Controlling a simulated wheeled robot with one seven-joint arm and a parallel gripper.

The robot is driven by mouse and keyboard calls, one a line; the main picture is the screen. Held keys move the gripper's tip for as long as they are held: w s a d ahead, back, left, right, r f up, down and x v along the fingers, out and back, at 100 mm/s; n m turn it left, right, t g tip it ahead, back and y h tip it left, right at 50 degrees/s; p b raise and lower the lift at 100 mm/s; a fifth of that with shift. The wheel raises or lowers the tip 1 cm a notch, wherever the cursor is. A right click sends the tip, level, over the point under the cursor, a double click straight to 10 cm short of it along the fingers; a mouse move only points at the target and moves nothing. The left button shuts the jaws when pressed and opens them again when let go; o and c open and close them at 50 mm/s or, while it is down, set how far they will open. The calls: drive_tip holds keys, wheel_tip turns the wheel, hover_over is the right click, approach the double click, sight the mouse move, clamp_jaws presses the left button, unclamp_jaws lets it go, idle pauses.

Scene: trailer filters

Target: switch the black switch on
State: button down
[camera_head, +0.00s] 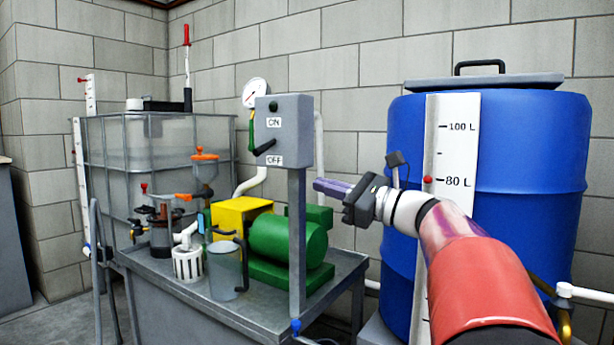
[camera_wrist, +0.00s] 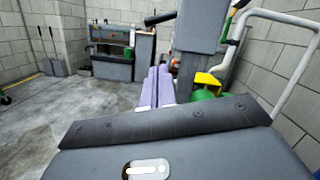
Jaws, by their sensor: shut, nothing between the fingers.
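The grey switch box (camera_head: 292,122) stands on a post, with an ON label at the top and an OFF label at the bottom. Its black switch (camera_head: 265,148) is a lever on the front face, slanting down to the left just above the OFF label. My gripper (camera_head: 318,185), with purple fingers, is shut and empty to the right of the post and lower than the box, apart from both. In the wrist view, the fingers (camera_wrist: 158,84) point forward left of the post, and the black lever (camera_wrist: 160,18) sticks out left from the box (camera_wrist: 205,20).
A blue barrel (camera_head: 530,140) stands right of the box, behind my arm. A metal cart (camera_head: 190,300) below carries a green pump (camera_head: 285,240), a yellow block and a clear jug (camera_head: 224,270). A gauge (camera_head: 255,92) and pipes are behind the box. Floor (camera_wrist: 70,110) is open at left in the wrist view.

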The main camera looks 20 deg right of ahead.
sight(264, 151)
drive_tip(key=s+r+x, duration=0.1)
drive_tip(key=r+x, duration=0.1)
drive_tip(key=x, duration=0.9)
drive_tip(key=shift+w+a+r, duration=0.2)
drive_tip(key=shift+a+r, duration=0.1)
drive_tip(key=shift+a, duration=0.1)
drive_tip(key=shift+s+a+r+m+t+h+p, duration=0.15)
drive_tip(key=shift+r+m+p, duration=0.15)
drive_tip(key=shift+m+p, duration=0.5)
drive_tip(key=shift+s+a+r+m+t+h+p, duration=0.15)
drive_tip(key=shift+r+m+p, duration=0.1)
drive_tip(key=shift+m+p, duration=0.5)
drive_tip(key=m+p, duration=0.1)
drive_tip(key=p, duration=0.1)
drive_tip(key=r+m+h+p, duration=0.1)
drive_tip(key=m+p, duration=0.1)
drive_tip(key=r+m+t+p, duration=0.1)
drive_tip(key=m+p, duration=0.1)
drive_tip(key=shift+s+a+m, duration=0.15)
drive_tip(key=shift+a+m, duration=0.1)
drive_tip(key=shift+a, duration=0.05)
drive_tip(key=shift+r+p, duration=0.15)
drive_tip(key=shift+p, duration=0.25)
idle(0.6)
